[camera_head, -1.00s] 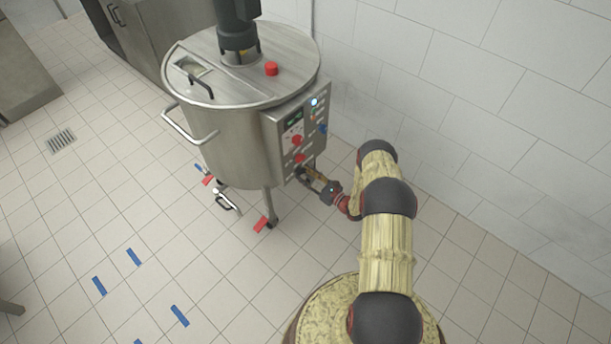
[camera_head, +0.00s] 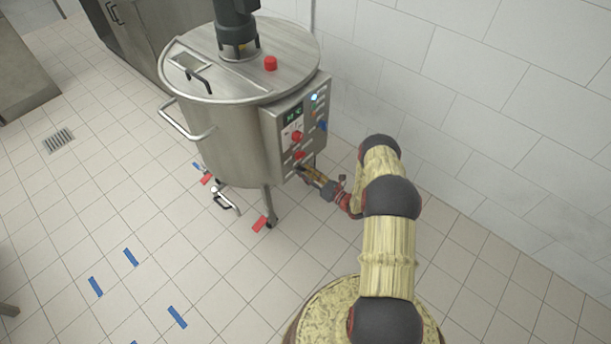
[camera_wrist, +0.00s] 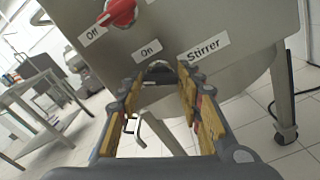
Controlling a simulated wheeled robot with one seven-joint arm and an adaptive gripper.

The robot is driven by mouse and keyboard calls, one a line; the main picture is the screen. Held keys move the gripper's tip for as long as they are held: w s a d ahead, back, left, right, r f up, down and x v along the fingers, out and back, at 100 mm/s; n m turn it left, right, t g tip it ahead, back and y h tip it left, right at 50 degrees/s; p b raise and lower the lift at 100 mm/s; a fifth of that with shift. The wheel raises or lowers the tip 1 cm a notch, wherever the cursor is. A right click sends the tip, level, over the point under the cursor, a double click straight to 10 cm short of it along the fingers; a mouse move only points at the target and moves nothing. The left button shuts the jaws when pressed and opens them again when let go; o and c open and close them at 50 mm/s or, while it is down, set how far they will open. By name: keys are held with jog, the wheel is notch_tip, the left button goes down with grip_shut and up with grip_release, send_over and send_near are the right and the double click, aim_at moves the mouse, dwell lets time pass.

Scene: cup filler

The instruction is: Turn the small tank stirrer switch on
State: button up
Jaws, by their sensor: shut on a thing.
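The steel tank (camera_head: 235,135) stands on legs near the wall, with a control panel (camera_head: 291,113) on its right side. In the head view, the lower red switch (camera_head: 299,155) shows above my gripper (camera_head: 307,172). In the wrist view, my gripper (camera_wrist: 158,75) is shut on a small grey part at the panel's lower edge, apart from the red switch.
A red button (camera_head: 270,63) and motor (camera_head: 236,30) sit on the lid. A wheeled tank leg (camera_wrist: 284,100) is right of my gripper. The tiled floor nearby has free room.

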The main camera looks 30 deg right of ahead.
jog(key=m+b, duration=0.2)
jog(key=m, duration=0.4)
jog(key=shift+d+f, duration=0.1)
jog(key=m+b, duration=0.1)
jog(key=m, duration=0.5)
jog(key=shift+m, duration=0.3)
dwell(0.3)
jog(key=o, duration=1.2)
jog(key=shift+c, duration=0.2)
jog(key=v, duration=1.2)
jog(key=shift+w, duration=0.1)
